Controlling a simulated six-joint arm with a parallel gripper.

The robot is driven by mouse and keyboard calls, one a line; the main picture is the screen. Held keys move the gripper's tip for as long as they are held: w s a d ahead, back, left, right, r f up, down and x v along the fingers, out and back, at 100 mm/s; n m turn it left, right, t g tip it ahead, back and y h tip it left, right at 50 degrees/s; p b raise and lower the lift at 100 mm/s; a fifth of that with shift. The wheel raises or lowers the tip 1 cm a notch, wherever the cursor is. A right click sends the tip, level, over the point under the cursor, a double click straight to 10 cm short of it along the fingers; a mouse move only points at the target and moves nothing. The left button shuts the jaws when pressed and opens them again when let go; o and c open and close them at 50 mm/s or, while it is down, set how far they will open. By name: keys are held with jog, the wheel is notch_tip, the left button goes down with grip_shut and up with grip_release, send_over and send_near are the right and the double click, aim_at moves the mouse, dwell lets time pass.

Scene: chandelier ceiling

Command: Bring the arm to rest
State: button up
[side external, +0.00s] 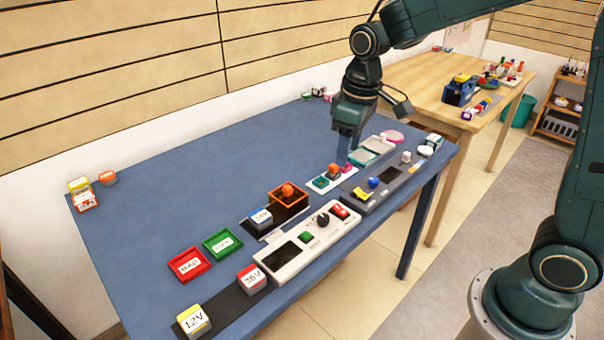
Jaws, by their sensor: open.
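My gripper (344,158) points down over the right part of the blue table (150,206). It is open, and I see nothing held in it. Its fingertips are close above or beside a small white plate (322,184) that carries a green piece (320,183) and an orange-red round piece (334,170). I cannot tell whether the fingers touch anything there. My arm reaches in from the upper right.
A white control panel (290,262) and a grey panel (368,200) lie along the table's front. Red (189,264) and green (223,244) trays, an orange open box (288,195) and labelled blocks (194,321) stand left. The table's back middle is clear.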

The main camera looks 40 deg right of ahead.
jog(key=s+d+r+m+t, duration=0.1)
jog(key=s+r+t, duration=0.1)
jog(key=s, duration=0.8)
jog(key=s+r+m+t, duration=0.2)
jog(key=s+r, duration=0.3)
jog(key=s, duration=0.5)
jog(key=shift+s+d+r+m, duration=0.15)
jog(key=shift+s+d+m, duration=0.15)
jog(key=shift+d, duration=0.05)
jog(key=shift+c, duration=1)
jog(key=shift+w+r, duration=0.1)
jog(key=shift+w, duration=0.05)
